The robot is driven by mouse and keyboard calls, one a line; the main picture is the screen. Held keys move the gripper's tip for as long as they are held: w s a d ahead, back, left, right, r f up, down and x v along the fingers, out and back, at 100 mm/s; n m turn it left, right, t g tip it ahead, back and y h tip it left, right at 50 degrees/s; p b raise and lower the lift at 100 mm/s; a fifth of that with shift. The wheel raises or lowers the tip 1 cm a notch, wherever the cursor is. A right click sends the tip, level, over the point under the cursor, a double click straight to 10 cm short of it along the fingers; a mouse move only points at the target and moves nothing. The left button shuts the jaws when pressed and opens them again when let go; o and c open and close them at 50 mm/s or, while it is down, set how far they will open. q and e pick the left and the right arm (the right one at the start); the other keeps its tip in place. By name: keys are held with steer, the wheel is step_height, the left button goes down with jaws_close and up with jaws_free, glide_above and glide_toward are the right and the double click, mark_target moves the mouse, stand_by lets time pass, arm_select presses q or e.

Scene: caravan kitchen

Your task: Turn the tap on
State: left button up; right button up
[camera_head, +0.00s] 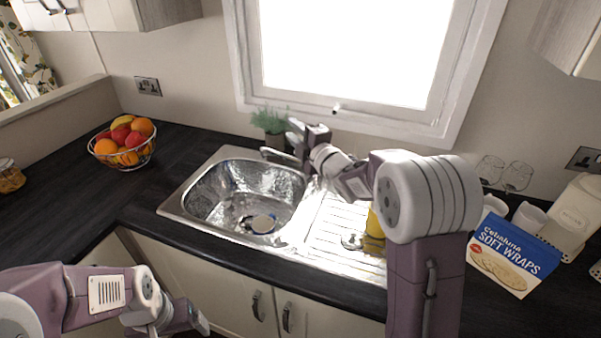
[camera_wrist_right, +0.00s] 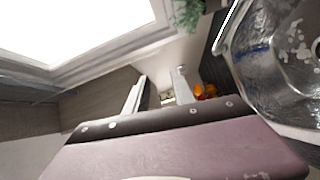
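The tap (camera_head: 278,153) stands at the back edge of the metal sink (camera_head: 176,204); only its pale spout shows, reaching left over the bowl. Its base and lever are hidden behind my right gripper and wrist. My right gripper (camera_head: 296,133) is at the tap, just above and behind the spout in the picture; I cannot tell whether it touches. In the wrist view the right gripper's two fingers (camera_wrist_right: 160,92) stand apart with nothing clearly held between them. My left gripper (camera_head: 195,320) is low in front of the cupboards, away from the sink; its fingers are too small to read.
A potted plant (camera_head: 270,122) stands behind the tap, under the window. A wire fruit bowl (camera_head: 123,143) is left of the sink. A yellow object (camera_head: 374,226) and a soft wraps box (camera_head: 511,258) are at right.

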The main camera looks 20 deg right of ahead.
steer(key=w+d+f+h+b, duration=0.1)
steer(key=w+d+f+b, duration=0.2)
steer(key=f, duration=0.5)
steer(key=w+d+f+b, duration=0.1)
steer(key=d+f+b, duration=0.3)
steer(key=f, duration=0.3)
arm_select(q)
step_height(320, 180, down, 10)
steer(key=shift+r+p, duration=0.15)
steer(key=shift+p, duration=0.3)
arm_select(e)
steer(key=x, duration=0.8)
steer(key=shift+w+a+f, duration=0.1)
steer(key=shift+w+a, duration=0.05)
jaws_close()
